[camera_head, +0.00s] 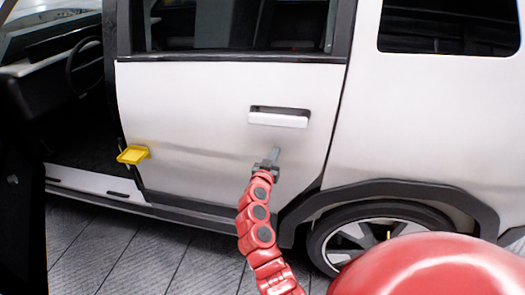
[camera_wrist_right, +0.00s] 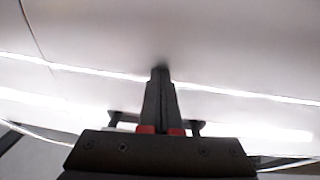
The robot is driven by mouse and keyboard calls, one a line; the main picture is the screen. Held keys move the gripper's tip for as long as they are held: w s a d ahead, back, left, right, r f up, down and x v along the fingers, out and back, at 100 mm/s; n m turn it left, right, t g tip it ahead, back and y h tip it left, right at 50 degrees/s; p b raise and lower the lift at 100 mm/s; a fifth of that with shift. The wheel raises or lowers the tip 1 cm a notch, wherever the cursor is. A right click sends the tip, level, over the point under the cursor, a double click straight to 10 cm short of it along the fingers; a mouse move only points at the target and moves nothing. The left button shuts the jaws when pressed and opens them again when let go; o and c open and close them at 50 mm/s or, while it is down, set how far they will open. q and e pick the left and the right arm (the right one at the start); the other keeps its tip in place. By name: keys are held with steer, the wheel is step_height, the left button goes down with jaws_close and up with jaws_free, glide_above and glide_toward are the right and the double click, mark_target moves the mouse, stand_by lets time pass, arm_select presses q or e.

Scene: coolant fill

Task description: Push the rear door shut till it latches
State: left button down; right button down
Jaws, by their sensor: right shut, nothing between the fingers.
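The white rear door (camera_head: 190,115) fills the middle of the head view, with its handle (camera_head: 278,117) near its right upper part. The door looks close to flush with the body behind it; I cannot tell whether it is latched. My right gripper (camera_head: 273,157) is shut and empty, its tips at the door panel just below the handle. In the right wrist view the shut fingers (camera_wrist_right: 159,75) point at the white panel and appear to touch it or nearly so. My left gripper is not in view.
The front doorway stands open at the left, showing a steering wheel (camera_head: 84,55). A yellow part (camera_head: 133,154) sits at the rear door's front lower edge. The rear wheel (camera_head: 372,236) is at lower right. Tiled floor (camera_head: 130,255) is clear at lower left.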

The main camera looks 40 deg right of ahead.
steer(key=shift+w+d+r, duration=0.15)
steer(key=shift+w+d, duration=0.1)
steer(key=shift+d, duration=0.1)
stand_by(0.3)
steer(key=b+v, duration=0.3)
steer(key=v, duration=0.7)
stand_by(0.6)
